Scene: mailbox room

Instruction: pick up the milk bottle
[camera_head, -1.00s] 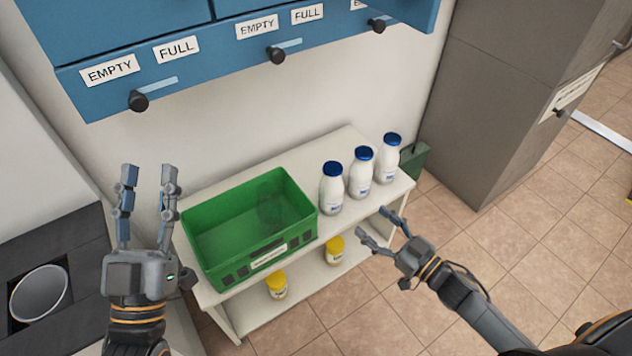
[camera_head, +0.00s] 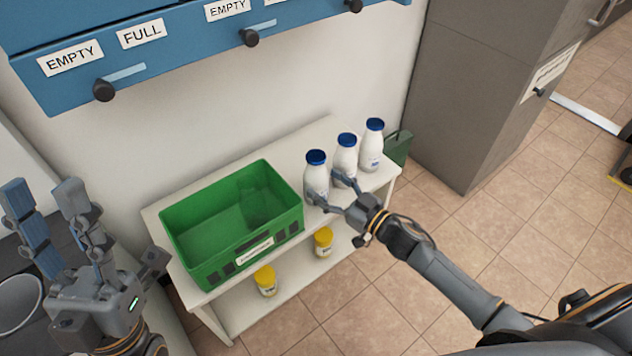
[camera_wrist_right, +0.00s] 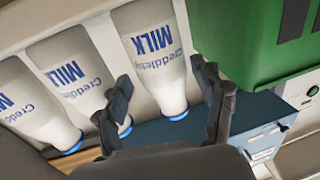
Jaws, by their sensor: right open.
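Three white milk bottles with blue caps stand upright in a row on the white shelf's top: the left one (camera_head: 317,172), the middle one (camera_head: 346,153) and the right one (camera_head: 371,147). My right gripper (camera_head: 326,189) is open at the left bottle, its fingers on either side of the lower part. In the right wrist view this bottle (camera_wrist_right: 155,48) appears upside down between the spread fingers (camera_wrist_right: 160,78); contact cannot be told. The middle bottle (camera_wrist_right: 75,78) is close beside one finger. My left gripper (camera_head: 48,195) is open and empty, away from the bottles.
A green crate (camera_head: 195,258) stands on the white shelf (camera_head: 330,128) left of the bottles. Yellow-lidded jars (camera_head: 265,278) are on the lower shelf. Blue mailboxes (camera_head: 180,50) hang above; a grey cabinet (camera_head: 475,100) stands right.

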